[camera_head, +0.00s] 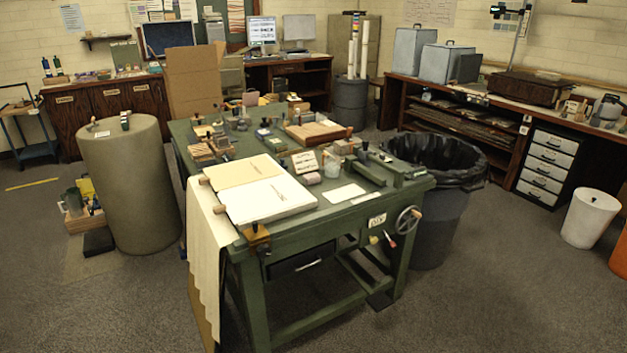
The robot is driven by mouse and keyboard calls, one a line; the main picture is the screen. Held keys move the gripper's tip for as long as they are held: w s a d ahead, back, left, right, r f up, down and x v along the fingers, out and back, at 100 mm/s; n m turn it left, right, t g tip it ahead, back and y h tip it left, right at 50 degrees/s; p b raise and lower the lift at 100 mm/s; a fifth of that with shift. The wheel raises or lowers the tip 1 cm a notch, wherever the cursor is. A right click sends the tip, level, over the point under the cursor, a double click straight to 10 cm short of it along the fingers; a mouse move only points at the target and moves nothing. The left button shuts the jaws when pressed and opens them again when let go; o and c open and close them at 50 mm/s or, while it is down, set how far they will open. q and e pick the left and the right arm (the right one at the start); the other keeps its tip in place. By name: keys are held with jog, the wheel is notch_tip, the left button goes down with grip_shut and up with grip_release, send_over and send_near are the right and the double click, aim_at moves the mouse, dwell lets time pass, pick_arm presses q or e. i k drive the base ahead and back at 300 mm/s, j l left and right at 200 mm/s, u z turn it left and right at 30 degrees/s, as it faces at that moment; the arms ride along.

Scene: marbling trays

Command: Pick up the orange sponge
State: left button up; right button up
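I cannot make out an orange sponge for certain in the head view. The green worktable (330,222) stands in the middle, with many small blocks, jars and boards on it that are too small to name. Neither of my grippers is in view.
A tall olive cylinder (130,190) stands left of the table. A black-lined bin (438,215) stands at its right. A white bin (590,218) and an orange object (621,245), cut by the edge, are at the far right. Grey carpet (490,290) in front right is clear.

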aim_at(311, 178)
jog(key=i+l+u, duration=0.15)
jog(key=u, duration=0.2)
jog(key=i+l+u, duration=0.15)
jog(key=u, duration=0.25)
jog(key=i+l+u, duration=0.15)
jog(key=u, duration=0.2)
jog(key=l, duration=0.1)
